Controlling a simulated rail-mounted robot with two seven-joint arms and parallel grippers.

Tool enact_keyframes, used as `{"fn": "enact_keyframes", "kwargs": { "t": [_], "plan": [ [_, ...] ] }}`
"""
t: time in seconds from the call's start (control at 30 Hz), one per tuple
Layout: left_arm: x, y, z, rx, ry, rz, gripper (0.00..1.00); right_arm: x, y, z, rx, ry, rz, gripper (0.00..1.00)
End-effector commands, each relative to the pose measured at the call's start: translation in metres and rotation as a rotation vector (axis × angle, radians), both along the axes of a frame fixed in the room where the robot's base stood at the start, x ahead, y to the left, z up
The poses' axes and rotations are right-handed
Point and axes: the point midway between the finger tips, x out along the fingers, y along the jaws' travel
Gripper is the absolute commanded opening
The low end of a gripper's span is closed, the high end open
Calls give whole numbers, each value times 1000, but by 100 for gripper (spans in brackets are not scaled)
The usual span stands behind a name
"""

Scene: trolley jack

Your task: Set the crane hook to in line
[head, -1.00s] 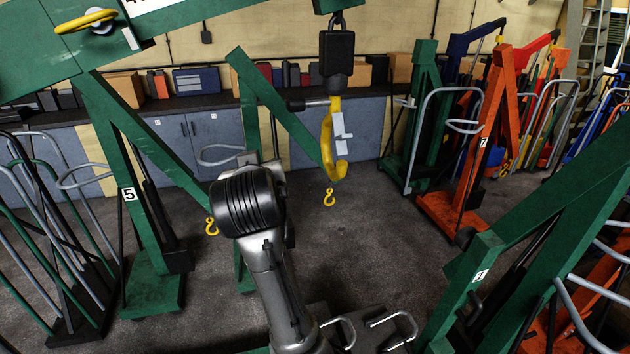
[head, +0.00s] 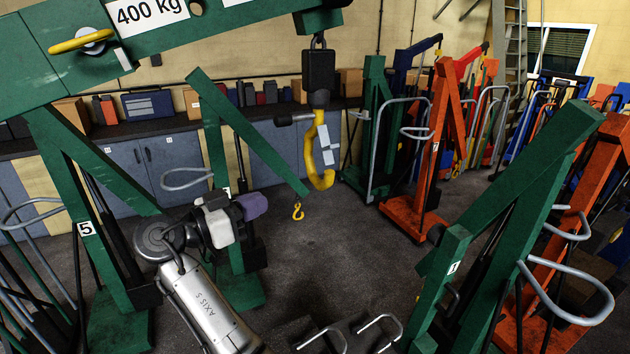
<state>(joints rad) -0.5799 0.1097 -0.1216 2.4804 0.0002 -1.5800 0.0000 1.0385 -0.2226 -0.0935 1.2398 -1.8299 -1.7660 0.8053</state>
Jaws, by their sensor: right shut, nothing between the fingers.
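The yellow crane hook (head: 310,160) hangs below a black block (head: 318,70) at the end of the green boom (head: 230,32). Its bowl opens toward the right of the picture. My left gripper is not in view.
A green crane numbered 5 (head: 85,200) stands at left, one numbered 1 (head: 500,220) at right. A slanted green boom (head: 245,130) with a small yellow hook (head: 298,211) is behind my gripper. Orange cranes (head: 440,150) stand beyond. The middle floor (head: 350,260) looks clear.

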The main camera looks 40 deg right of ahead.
Motion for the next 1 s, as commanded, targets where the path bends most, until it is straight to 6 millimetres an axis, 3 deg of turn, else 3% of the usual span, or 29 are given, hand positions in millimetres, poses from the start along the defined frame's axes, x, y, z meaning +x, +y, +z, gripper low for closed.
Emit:
{"fn": "enact_keyframes", "kwargs": {
  "t": [0.57, 1.0],
  "plan": [
    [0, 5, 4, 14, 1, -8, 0, 0, -7, 1, 0, -19, 3, 0],
    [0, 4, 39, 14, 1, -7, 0, -6, -83, 7, -1, -17, 1, 0]
  ]
}}
